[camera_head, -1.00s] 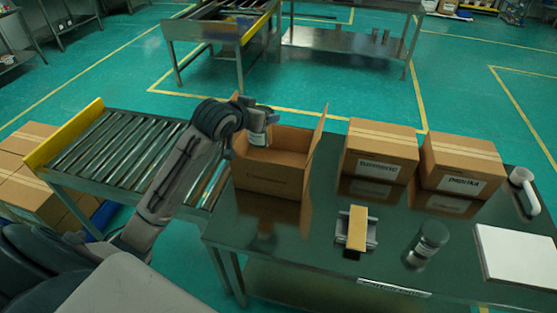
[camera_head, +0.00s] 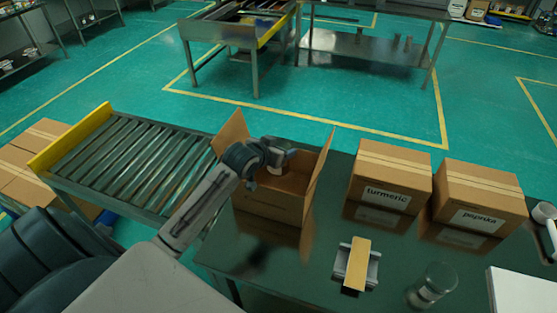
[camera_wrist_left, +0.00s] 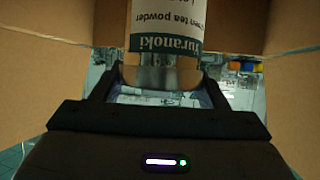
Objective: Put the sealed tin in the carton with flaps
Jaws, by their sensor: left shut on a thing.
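The sealed tin (camera_wrist_left: 172,28), with a white and green tea powder label, is in my left gripper (camera_wrist_left: 160,85). In the wrist view its label reads upside down. In the head view only a small part of the tin (camera_head: 279,166) shows past the gripper (camera_head: 276,158). The open carton with flaps (camera_head: 268,207) stands at the table's left end, its flaps raised at the left and right. My left gripper is shut on the tin at the carton's opening, between the flaps. How deep the tin sits is hard to tell. My right gripper is out of view.
Closed turmeric (camera_head: 388,180) and paprika (camera_head: 478,200) boxes stand right of the carton. A small metal stand with a tan block (camera_head: 357,264) and a dark glass jar (camera_head: 433,285) are nearer the front. A roller conveyor (camera_head: 125,160) adjoins at the left.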

